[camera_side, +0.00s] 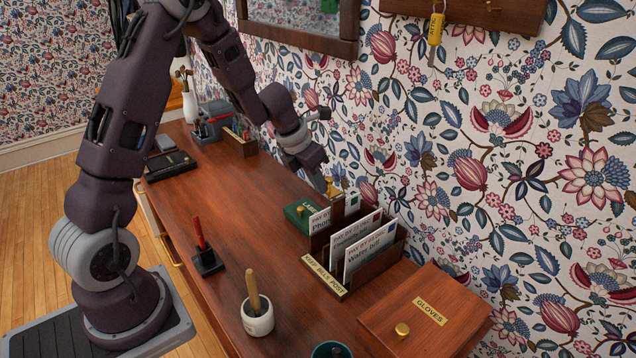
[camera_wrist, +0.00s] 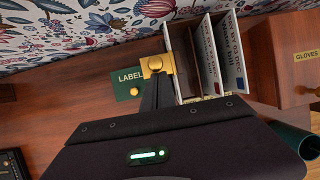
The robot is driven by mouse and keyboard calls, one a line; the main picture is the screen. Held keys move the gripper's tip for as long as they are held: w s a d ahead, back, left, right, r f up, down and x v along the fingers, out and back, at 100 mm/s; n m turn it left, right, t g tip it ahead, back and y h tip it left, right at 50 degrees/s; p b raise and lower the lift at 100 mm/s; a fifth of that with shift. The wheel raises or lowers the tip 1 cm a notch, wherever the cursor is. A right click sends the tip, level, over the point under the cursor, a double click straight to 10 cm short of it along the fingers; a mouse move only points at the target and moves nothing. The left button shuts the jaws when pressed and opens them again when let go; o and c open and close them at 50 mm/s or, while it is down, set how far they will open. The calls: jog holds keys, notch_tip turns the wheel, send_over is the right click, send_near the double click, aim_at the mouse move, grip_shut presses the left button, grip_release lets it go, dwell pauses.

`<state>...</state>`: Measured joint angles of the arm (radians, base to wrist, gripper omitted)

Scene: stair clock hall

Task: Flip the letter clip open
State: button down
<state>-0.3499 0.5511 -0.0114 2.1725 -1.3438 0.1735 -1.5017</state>
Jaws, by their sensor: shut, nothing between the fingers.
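The brass letter clip (camera_side: 332,187) shows at the back left end of the wooden letter rack (camera_side: 378,262), near a green label box (camera_side: 297,216). In the wrist view the clip (camera_wrist: 157,65) has a flat brass plate with a round knob, beside the letters. My gripper (camera_side: 326,184) is shut and empty, its dark fingertips (camera_wrist: 157,80) right at the clip's near edge. I cannot tell whether they touch it. The fingers hide part of the clip, and its hinge position is unclear.
Upright letters (camera_side: 368,249) fill the rack. A gloves box (camera_side: 426,314) stands to the right, a white pot with a wooden handle (camera_side: 257,315) and a pen stand (camera_side: 207,259) in front. The patterned wall is close behind. The middle of the wooden top is clear.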

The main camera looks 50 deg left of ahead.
jog(key=shift+r, duration=0.8)
jog(key=s+d+r, duration=0.4)
jog(key=d+r, duration=0.1)
jog(key=r, duration=0.2)
jog(key=shift+r, duration=0.3)
jog(key=shift+d, duration=0.1)
